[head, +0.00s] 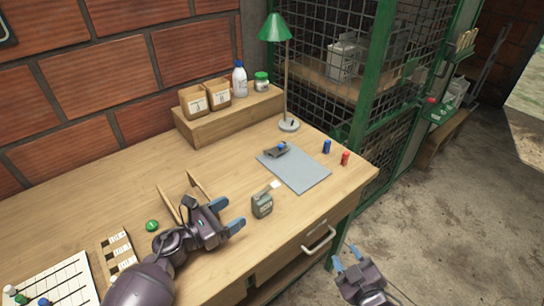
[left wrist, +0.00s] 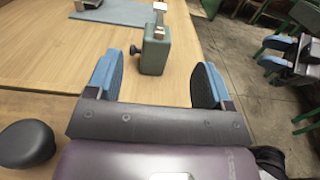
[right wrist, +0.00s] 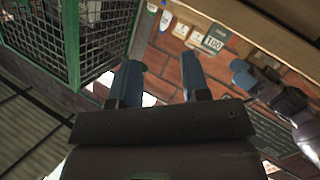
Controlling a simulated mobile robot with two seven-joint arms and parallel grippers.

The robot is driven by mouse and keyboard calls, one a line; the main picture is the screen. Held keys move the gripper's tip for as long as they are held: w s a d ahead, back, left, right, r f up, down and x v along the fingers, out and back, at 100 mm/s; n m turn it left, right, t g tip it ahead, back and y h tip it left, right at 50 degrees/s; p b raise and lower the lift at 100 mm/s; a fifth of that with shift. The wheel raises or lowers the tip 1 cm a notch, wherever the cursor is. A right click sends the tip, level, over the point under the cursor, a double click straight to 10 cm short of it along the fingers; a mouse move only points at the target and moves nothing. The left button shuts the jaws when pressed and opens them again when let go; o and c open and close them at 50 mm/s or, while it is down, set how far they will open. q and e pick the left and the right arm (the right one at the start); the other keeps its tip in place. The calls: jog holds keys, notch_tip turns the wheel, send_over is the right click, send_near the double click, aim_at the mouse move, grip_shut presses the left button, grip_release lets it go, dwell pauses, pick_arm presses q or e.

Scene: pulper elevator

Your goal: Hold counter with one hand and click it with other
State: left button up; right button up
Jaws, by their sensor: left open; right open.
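The counter (head: 262,206) is a small grey-green box with a lever on top. It stands upright on the wooden desk, near the front edge. In the left wrist view the counter (left wrist: 154,56) is straight ahead, just beyond the fingertips. My left gripper (head: 231,214) is open and empty, low over the desk, left of the counter and pointing at it. My right gripper (head: 346,258) is open and empty, off the desk's front edge, lower right of the counter. The right wrist view looks upside down, with the counter (right wrist: 214,40) above right of the open fingers.
The desk (head: 90,220) holds a grey mat (head: 300,173) with a dark tool, red and blue small cylinders, a green lamp (head: 275,28) and a raised shelf with boxes. A drawer handle (head: 318,238) sticks out in front. A green mesh cage (head: 330,85) stands behind.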

aim_at(255, 198)
jog(key=w+a+r+n+g+y, duration=0.1)
jog(key=w+a+r+n+y, duration=0.4)
jog(key=a+n, duration=0.35)
jog(key=w+a+r+n+y, duration=0.3)
jog(key=a+r+n+y, duration=0.35)
jog(key=n, duration=0.25)
jog(key=a+n+g+y, duration=0.1)
jog(key=a+n+g, duration=1.1)
jog(key=n+g, duration=0.85)
pick_arm(q)
jog(key=shift+w+d, duration=0.3)
jog(key=shift+d, duration=0.05)
jog(key=x, duration=1)
pick_arm(e)
jog(key=w+d+r+n+t+h, duration=0.4)
jog(key=w+d+n+t+h, duration=0.1)
jog(key=w+d+n+h, duration=0.6)
jog(key=w+n+h, duration=0.2)
jog(key=n+h, duration=0.2)
jog(key=n, duration=0.1)
jog(key=shift+w+t, duration=0.15)
jog(key=shift+t, duration=0.2)
